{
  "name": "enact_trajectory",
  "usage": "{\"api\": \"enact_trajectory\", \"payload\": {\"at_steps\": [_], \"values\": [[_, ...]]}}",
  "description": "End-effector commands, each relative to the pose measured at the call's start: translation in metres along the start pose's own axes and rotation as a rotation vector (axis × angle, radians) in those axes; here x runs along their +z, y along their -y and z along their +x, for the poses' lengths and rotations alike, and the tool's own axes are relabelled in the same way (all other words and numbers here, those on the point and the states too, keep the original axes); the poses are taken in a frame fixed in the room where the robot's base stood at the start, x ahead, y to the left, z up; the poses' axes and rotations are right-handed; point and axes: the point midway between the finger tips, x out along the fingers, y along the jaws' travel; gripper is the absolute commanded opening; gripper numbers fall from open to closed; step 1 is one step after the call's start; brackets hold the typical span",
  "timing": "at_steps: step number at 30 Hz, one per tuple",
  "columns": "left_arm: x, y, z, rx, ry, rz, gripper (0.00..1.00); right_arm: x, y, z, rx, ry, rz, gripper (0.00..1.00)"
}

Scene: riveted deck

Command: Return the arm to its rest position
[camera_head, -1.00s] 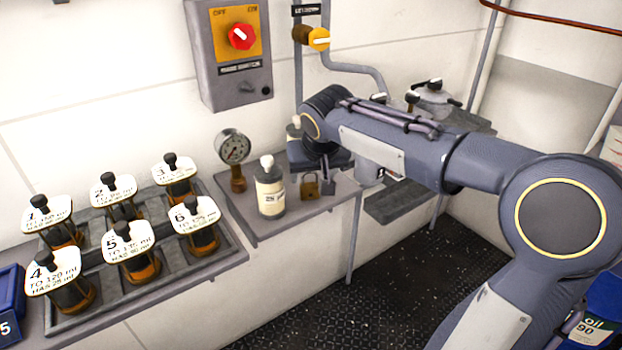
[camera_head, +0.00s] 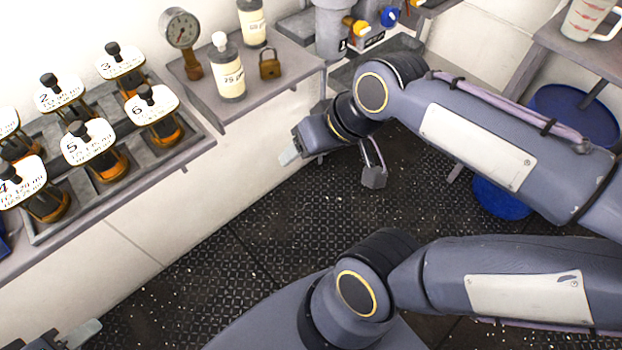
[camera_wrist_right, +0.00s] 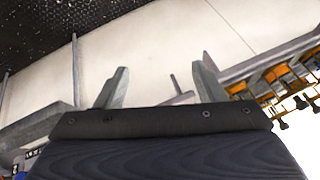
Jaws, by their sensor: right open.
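In the head view two of my grey arms come in from the right. Part of another gripper of mine is cut off at the lower left edge.
A gauge (camera_head: 180,30), a labelled bottle (camera_head: 229,70) and a padlock (camera_head: 269,65) stand on the gauge shelf (camera_head: 275,92). Numbered jars stand in a rack (camera_head: 150,170) at left. A blue drum (camera_head: 575,115) stands at right. The floor (camera_head: 220,265) before the wall is open.

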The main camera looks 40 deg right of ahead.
Motion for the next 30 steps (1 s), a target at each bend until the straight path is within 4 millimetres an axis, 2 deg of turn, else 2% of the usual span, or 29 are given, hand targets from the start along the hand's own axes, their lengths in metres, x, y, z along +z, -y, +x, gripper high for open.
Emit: {"api": "enact_trajectory", "payload": {"at_steps": [1, 3, 6, 17, 20, 27, 30], "values": [[0.000, 0.000, 0.000, 0.000, 0.000, 0.000, 0.36, 0.022, 0.003, 0.005, -0.032, -0.005, 0.007, 0.63], [0.000, 0.000, 0.000, 0.000, 0.000, 0.000, 0.36, 0.042, 0.009, 0.012, -0.068, -0.007, 0.007, 0.63], [0.000, 0.000, 0.000, 0.000, 0.000, 0.000, 0.36, 0.056, 0.013, 0.018, -0.095, -0.011, 0.008, 0.63], [-0.002, -0.002, -0.004, 0.000, 0.000, 0.000, 0.36, 0.057, 0.015, 0.014, -0.100, -0.009, 0.008, 0.63], [-0.009, -0.008, -0.018, 0.000, 0.000, 0.000, 0.36, 0.049, 0.020, -0.001, -0.099, -0.009, 0.008, 0.63], [-0.040, -0.036, -0.079, 0.000, -0.001, 0.000, 0.36, 0.019, 0.042, -0.064, -0.099, -0.009, 0.008, 0.63], [-0.050, -0.045, -0.098, 0.000, -0.001, 0.000, 0.36, 0.009, 0.048, -0.084, -0.099, -0.009, 0.008, 0.63]]}}
